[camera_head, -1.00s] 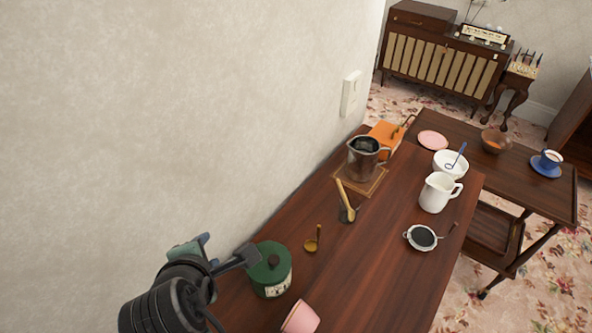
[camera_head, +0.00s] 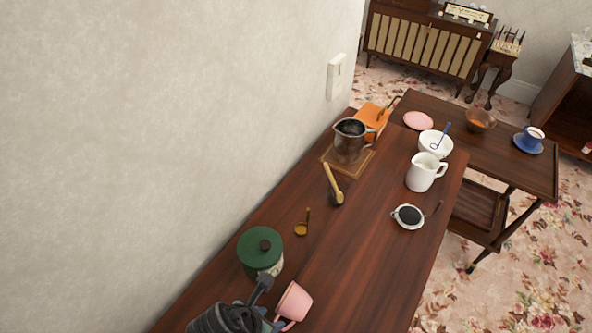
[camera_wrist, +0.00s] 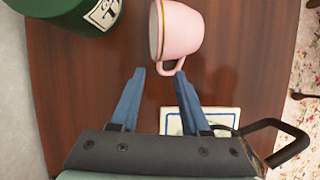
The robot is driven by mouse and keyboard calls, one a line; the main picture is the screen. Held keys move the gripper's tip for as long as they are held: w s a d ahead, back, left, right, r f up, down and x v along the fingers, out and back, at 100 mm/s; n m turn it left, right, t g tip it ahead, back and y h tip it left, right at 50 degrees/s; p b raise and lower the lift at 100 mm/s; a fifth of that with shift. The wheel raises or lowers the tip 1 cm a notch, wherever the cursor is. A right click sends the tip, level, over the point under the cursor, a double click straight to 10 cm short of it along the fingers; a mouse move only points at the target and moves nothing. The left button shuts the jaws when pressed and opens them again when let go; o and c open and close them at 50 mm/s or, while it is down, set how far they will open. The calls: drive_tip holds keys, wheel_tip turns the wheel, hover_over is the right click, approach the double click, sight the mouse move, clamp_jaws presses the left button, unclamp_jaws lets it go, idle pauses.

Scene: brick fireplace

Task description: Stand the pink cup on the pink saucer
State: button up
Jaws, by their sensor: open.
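The pink cup (camera_head: 294,302) lies tipped on its side on the near end of the dark wooden table. In the wrist view the pink cup (camera_wrist: 181,30) has its handle pointing toward my gripper (camera_wrist: 157,72). My gripper is open, its two blue fingers on either side of the handle's line and just short of it. In the head view my gripper (camera_head: 272,322) is partly hidden by my own wrist, beside the cup. The pink saucer (camera_head: 418,121) lies flat on the far wooden trolley, empty.
A green lidded canister (camera_head: 261,252) stands left of the cup. A brass scoop (camera_head: 302,228), a wooden-handled tool (camera_head: 333,185), a metal pot (camera_head: 350,143), a white jug (camera_head: 423,174) and a strainer (camera_head: 408,216) are further along. A white bowl (camera_head: 436,147) is near the saucer.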

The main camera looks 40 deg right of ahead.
sight(277, 317)
drive_tip(key=x, duration=0.4)
drive_tip(key=shift+d+f+p, duration=0.15)
drive_tip(key=shift+f+p, duration=0.15)
drive_tip(key=shift+f, duration=0.1)
clamp_jaws()
idle(1.1)
